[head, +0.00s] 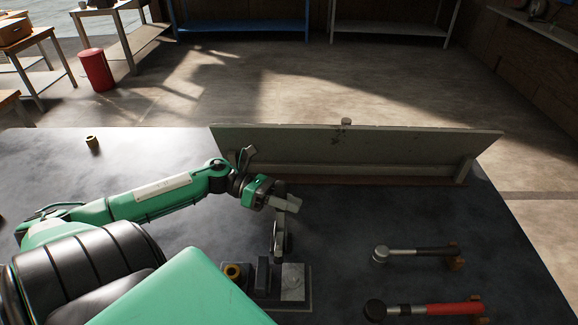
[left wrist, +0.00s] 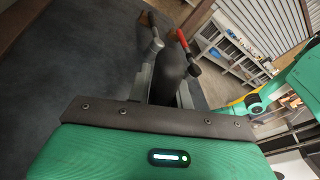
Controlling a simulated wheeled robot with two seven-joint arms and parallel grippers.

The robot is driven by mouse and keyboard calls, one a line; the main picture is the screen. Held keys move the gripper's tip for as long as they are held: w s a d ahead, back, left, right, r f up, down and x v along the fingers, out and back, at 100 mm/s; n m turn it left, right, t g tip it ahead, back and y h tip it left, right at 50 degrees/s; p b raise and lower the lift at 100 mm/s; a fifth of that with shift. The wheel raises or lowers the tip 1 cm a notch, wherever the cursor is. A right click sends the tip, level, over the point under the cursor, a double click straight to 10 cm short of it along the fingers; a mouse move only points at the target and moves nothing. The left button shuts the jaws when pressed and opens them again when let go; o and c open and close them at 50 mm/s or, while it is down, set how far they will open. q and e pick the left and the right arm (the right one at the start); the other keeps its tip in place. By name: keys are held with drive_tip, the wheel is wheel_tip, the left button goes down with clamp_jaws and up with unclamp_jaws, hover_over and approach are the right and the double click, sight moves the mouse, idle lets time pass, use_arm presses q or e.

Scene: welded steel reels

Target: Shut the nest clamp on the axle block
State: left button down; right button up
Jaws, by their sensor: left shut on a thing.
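My left gripper (head: 286,204) is shut on the upright dark handle of the nest clamp (head: 279,236). In the left wrist view the dark handle (left wrist: 171,72) lies between the two grey fingers (left wrist: 165,85). The clamp stands at the back of a dark base plate (head: 302,303) near the front of the table. A grey block (head: 293,281), which looks like the axle block, sits on that plate, beside a dark post (head: 262,272). The gripper and handle hide part of the clamp, so I cannot see how its arm meets the block. My right gripper is not in view.
A brass-coloured ring (head: 233,271) is left of the post. Two hammers, one black-handled (head: 418,252) and one red-handled (head: 425,310), lie to the right. A long raised panel (head: 360,146) runs along the table's back. A small brass part (head: 92,142) stands far left.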

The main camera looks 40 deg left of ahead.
use_arm(q)
drive_tip(key=shift+s+d+r+m+t+y+b, duration=0.1)
drive_tip(key=shift+s+d+m+t+y+b, duration=0.2)
drive_tip(key=shift+m, duration=0.35)
drive_tip(key=shift+s+d+r+m+t+y+b, duration=0.1)
drive_tip(key=shift+s+d+m+y, duration=0.3)
drive_tip(key=shift+m, duration=0.2)
drive_tip(key=shift+s+d+m+t+y+b, duration=0.1)
drive_tip(key=shift+s+d+m+y+b, duration=0.15)
drive_tip(key=shift+s+m, duration=0.3)
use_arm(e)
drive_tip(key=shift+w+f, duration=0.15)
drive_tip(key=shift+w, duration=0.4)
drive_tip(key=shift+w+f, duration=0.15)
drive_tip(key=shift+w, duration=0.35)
use_arm(q)
drive_tip(key=shift+w, duration=0.1)
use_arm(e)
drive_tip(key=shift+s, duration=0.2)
use_arm(q)
drive_tip(key=c, duration=1.3)
unclamp_jaws()
drive_tip(key=shift+o, duration=0.2)
